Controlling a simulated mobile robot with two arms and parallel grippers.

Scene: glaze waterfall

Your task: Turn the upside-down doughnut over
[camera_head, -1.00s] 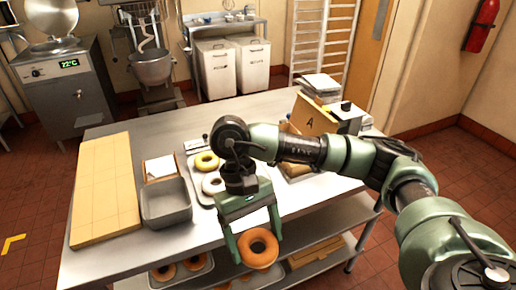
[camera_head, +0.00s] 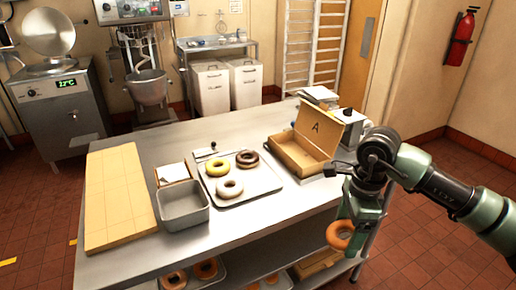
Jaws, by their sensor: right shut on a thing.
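My right gripper (camera_head: 350,222) is shut on a plain orange-brown doughnut (camera_head: 340,235). It holds the doughnut tilted, past the right front part of the steel table (camera_head: 270,222). Part of the doughnut is hidden by the fingers, and I cannot see icing on it. On the metal tray (camera_head: 256,193) lie a yellow doughnut (camera_head: 216,169), a chocolate doughnut (camera_head: 247,159) and a white doughnut (camera_head: 230,187), icing side up. My left gripper is out of view.
An open cardboard box (camera_head: 290,156) marked A stands right of the tray. A grey bin (camera_head: 182,214) and a wooden board (camera_head: 108,200) are at the left. More doughnuts (camera_head: 206,268) lie on the lower shelf. The table's front right is bare.

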